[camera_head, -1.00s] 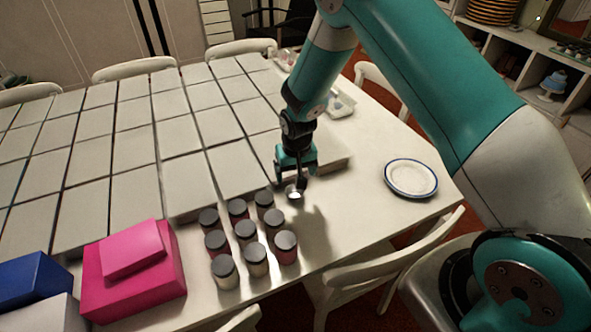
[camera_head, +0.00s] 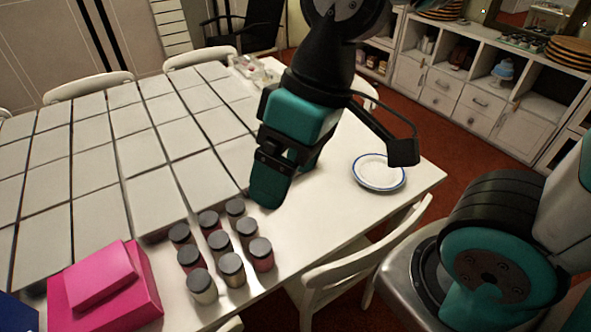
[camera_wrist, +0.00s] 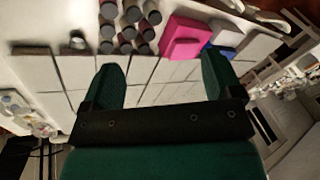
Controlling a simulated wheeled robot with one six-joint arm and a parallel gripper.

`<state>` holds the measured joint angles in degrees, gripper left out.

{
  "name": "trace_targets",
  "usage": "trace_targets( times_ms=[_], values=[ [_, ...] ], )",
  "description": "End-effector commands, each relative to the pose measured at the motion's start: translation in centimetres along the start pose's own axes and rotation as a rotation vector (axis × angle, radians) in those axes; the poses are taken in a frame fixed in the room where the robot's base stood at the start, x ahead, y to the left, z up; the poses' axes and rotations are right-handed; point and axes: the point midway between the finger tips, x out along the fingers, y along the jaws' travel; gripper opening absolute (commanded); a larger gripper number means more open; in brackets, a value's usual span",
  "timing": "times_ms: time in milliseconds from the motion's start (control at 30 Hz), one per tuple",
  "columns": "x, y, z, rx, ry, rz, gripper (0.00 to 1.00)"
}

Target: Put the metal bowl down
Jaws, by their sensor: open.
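The small metal bowl (camera_wrist: 77,41) stands on the bare white tabletop (camera_wrist: 45,70) in the wrist view, a little left of the dark-lidded jars. It looks upright, though it is small and dim there. In the head view I cannot see it; my arm and gripper cover that part of the table. My gripper (camera_wrist: 162,80) is open, with nothing between its two green fingers, and is apart from the bowl. In the head view my gripper (camera_head: 270,190) is above the table, beyond the jars.
Several dark-lidded jars (camera_head: 232,264) stand close together at the near table edge, beside a pink box (camera_head: 110,285). A blue-rimmed plate (camera_head: 379,172) lies at the right. Pale square panels (camera_head: 150,150) cover the table's left. Chairs surround it.

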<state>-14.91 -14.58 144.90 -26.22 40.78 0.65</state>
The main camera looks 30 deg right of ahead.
Motion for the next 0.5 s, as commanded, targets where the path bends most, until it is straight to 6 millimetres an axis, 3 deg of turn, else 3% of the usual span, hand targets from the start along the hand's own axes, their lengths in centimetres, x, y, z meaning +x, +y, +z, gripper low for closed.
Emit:
trace_targets(
  times_ms=[33,133,200,233,400,500],
  values=[
    [-0.2,-0.6,0.7,-0.020,0.003,-0.005,0.78],
    [0.7,0.0,0.8,-0.004,0.014,-0.008,0.55],
    [2.5,2.0,-0.4,0.066,0.043,0.001,0.43],
    [3.6,3.4,-1.2,0.111,0.064,0.009,0.43],
    [10.4,14.4,-5.4,0.419,0.220,0.081,0.43],
    [13.7,21.0,-6.3,0.573,0.306,0.134,0.43]
  ],
)
